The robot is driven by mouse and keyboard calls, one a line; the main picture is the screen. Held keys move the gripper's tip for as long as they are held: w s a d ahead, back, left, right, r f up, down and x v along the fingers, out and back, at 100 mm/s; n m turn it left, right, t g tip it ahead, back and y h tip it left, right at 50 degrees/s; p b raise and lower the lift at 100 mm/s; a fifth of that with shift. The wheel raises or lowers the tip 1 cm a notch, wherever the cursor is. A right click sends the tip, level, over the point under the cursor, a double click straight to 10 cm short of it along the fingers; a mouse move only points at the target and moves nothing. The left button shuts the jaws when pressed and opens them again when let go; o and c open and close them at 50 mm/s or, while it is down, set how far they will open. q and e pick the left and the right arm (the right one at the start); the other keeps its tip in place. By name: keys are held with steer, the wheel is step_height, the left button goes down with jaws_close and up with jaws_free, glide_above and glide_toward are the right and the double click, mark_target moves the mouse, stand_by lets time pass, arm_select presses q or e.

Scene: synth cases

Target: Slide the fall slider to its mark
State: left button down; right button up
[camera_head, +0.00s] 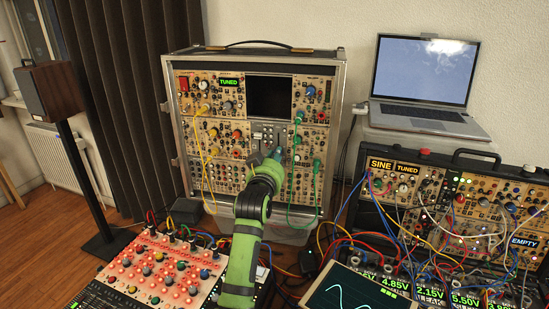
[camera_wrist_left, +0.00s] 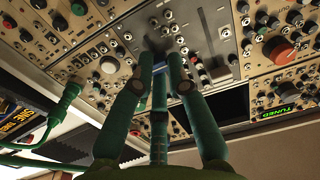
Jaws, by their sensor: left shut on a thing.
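The grey slider panel (camera_head: 268,132) is in the middle of the tall synth case, below the dark screen. My left gripper (camera_head: 277,153) reaches up to the lower right part of this panel. In the left wrist view its green fingers (camera_wrist_left: 160,62) come together at the grey panel (camera_wrist_left: 210,35), shut on a slider cap that they mostly hide. I take it for the fall slider; its label and mark are too small or covered to read. Other small sliders and knobs sit close beside the fingertips. My right gripper is not in view.
Green patch cables (camera_head: 316,172) hang right of my left gripper, and yellow cables (camera_head: 203,150) hang to its left. A laptop (camera_head: 420,85) stands at the back right.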

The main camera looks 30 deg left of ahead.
mark_target(279, 134)
arm_select(q)
step_height(279, 134, up, 5)
steer(key=p, duration=0.3)
steer(key=shift+d+r, duration=0.1)
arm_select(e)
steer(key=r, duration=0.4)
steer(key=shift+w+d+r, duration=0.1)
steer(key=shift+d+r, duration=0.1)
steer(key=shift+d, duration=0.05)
arm_select(q)
steer(key=c, duration=1.1)
jaws_free()
steer(key=shift+w, duration=0.1)
steer(key=shift+d, duration=0.1)
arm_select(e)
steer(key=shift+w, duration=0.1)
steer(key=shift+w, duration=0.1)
arm_select(q)
steer(key=shift+s, duration=0.2)
steer(key=v, duration=1.1)
steer(key=shift+s+d, duration=0.1)
steer(key=shift+s, duration=0.2)
